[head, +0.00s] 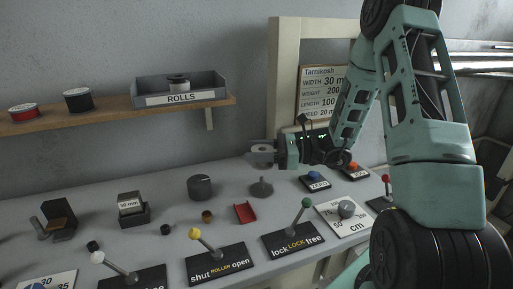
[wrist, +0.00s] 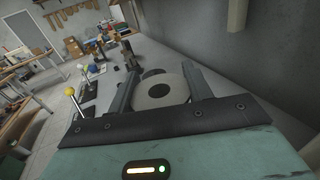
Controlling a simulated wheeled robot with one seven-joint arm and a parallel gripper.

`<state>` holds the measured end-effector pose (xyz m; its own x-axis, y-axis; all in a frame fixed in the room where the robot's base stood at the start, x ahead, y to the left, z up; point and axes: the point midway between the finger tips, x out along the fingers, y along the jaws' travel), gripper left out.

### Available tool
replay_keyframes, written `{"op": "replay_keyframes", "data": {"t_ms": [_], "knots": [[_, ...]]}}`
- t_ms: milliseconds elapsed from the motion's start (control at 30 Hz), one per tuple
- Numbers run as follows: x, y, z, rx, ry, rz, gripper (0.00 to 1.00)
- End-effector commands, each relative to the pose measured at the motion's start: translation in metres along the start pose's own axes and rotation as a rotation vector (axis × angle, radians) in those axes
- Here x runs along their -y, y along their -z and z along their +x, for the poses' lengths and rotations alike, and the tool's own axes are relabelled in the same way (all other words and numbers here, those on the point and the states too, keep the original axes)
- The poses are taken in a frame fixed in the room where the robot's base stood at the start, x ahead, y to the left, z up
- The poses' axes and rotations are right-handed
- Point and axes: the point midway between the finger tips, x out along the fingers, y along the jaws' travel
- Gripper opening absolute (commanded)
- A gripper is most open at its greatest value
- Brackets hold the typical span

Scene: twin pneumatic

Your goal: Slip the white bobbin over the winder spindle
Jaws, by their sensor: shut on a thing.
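The white bobbin (head: 262,147) is held flat in my gripper (head: 268,152), above the grey counter. In the wrist view the bobbin (wrist: 176,91) shows as a pale ring with a grey centre hole, between the two fingers. What looks like the winder spindle, a small grey post on a flared base (head: 262,187), stands on the counter below the bobbin, with a visible gap between them in the head view. In the wrist view I cannot make out the spindle; the bobbin and my gripper hide the area below.
A dark round knob (head: 200,187) stands left of the base, and a red tray (head: 245,212) lies in front. Lever plates (head: 220,264) line the front edge. A blue button (head: 314,174) is at right. The shelf (head: 120,118) carries a ROLLS bin (head: 180,98) and spools.

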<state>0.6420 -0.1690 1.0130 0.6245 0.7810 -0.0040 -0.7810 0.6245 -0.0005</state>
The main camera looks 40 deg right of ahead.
Motion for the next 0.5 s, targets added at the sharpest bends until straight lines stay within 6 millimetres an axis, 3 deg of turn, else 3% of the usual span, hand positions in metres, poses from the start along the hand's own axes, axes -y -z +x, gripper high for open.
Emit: {"op": "replay_keyframes", "data": {"t_ms": [200,500], "knots": [[0.0,0.021,0.0,0.0,0.0,-0.001,0.28],[0.0,0.024,0.0,0.0,0.0,-0.001,0.28]]}}
